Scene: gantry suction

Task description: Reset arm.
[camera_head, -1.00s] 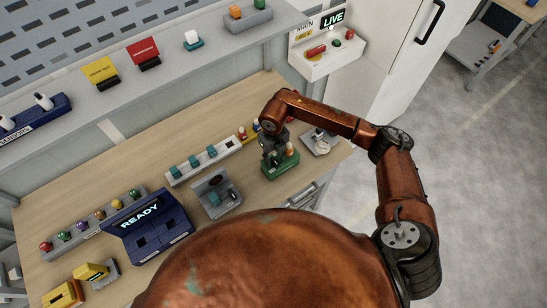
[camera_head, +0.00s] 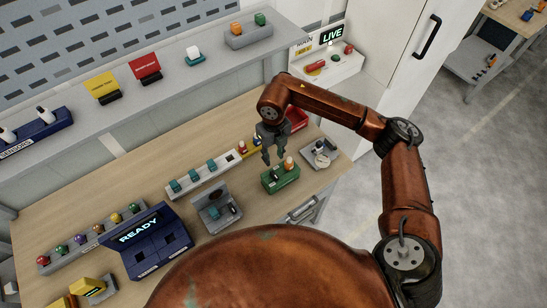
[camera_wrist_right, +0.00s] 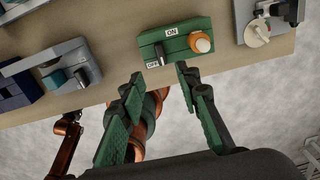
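The green switch box (camera_head: 268,181) lies on the wooden bench, with a dark lever and an orange-and-white knob on top. In the right wrist view the box (camera_wrist_right: 184,53) shows ON and OFF labels; the lever (camera_wrist_right: 159,50) is near the OFF label, but its exact setting is hard to tell. My right gripper (camera_head: 274,160) hangs just above and behind the box, apart from it. In the wrist view its green-padded fingers (camera_wrist_right: 158,74) are spread with nothing between them. My left gripper is in neither view.
A grey dial unit (camera_head: 310,157) sits right of the box; a grey switch unit (camera_head: 208,218) and a blue READY console (camera_head: 146,250) sit left. A white strip (camera_head: 195,186) and a red bin (camera_head: 298,117) lie behind. A shelf (camera_head: 150,95) runs above the bench's back.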

